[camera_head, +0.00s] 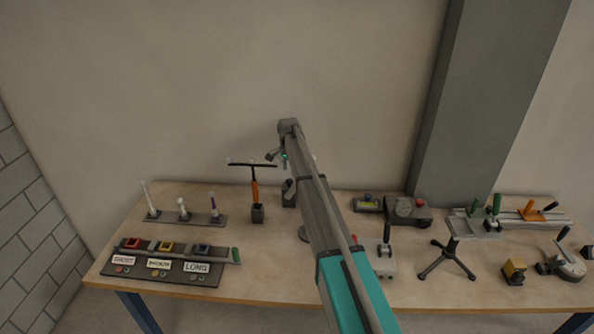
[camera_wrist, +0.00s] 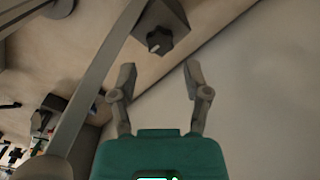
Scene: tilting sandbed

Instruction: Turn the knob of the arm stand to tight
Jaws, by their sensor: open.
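In the wrist view, a dark lobed knob (camera_wrist: 158,40) with a pale mark sits on the face of a grey block (camera_wrist: 166,13). I take this to be the knob of the arm stand; I cannot read a tight marking. My gripper (camera_wrist: 160,70) is open and empty. Its two fingertips are below the knob in the picture, apart from it, with the knob roughly between their lines. In the head view, my arm crosses the middle of the bench and hides most of the stand; the knob cannot be made out there.
A long grey bar (camera_wrist: 98,85) runs close by on the left of the wrist view. A labelled tray (camera_head: 215,279) lies front left, a small tripod (camera_head: 451,251) right. The wall is behind.

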